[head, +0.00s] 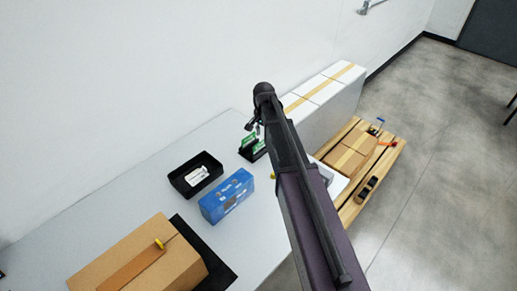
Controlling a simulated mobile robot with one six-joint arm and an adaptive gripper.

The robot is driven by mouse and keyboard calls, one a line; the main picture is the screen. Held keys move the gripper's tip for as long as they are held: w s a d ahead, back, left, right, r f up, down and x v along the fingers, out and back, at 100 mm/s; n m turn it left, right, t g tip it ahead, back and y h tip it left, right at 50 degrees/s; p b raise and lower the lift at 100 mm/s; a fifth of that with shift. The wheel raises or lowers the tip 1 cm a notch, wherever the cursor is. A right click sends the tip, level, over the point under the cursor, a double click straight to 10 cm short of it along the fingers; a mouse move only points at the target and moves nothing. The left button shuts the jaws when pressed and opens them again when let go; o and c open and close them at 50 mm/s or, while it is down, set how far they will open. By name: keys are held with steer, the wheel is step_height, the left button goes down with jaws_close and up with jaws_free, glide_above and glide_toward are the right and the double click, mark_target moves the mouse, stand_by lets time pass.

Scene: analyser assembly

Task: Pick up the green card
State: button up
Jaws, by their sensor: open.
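Small green and white pieces (250,142), which look like the green card or cards, stand in a dark holder (258,154) near the back edge of the table. They are small, and my arm hides part of the holder's right side. My gripper (251,128) hangs from the end of my arm just above and beside them, pointing down. It is open and looks empty. Whether a fingertip touches the green pieces cannot be told from here.
A black tray (178,180) with white items and a blue box (228,197) stand left of the holder. A cardboard box (140,256) sits at the front left. White boxes (335,100) and a loaded wooden pallet (388,150) are at right. Bare table lies at left.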

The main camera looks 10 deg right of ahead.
steer(key=m, duration=0.2)
glide_above(259, 143)
steer(key=shift+d+r, duration=0.1)
steer(key=shift+d, duration=0.15)
steer(key=shift+s, duration=0.1)
step_height(259, 143, down, 9)
steer(key=b, duration=0.8)
steer(key=shift+r, duration=0.2)
steer(key=shift+b, duration=0.3)
steer(key=f+b, duration=0.3)
steer(key=shift+w+a+f, duration=0.2)
steer(key=shift+a+f, duration=0.05)
steer(key=shift+a, duration=0.05)
steer(key=shift+f+b, duration=0.85)
steer(key=shift+b, duration=0.2)
jaws_close()
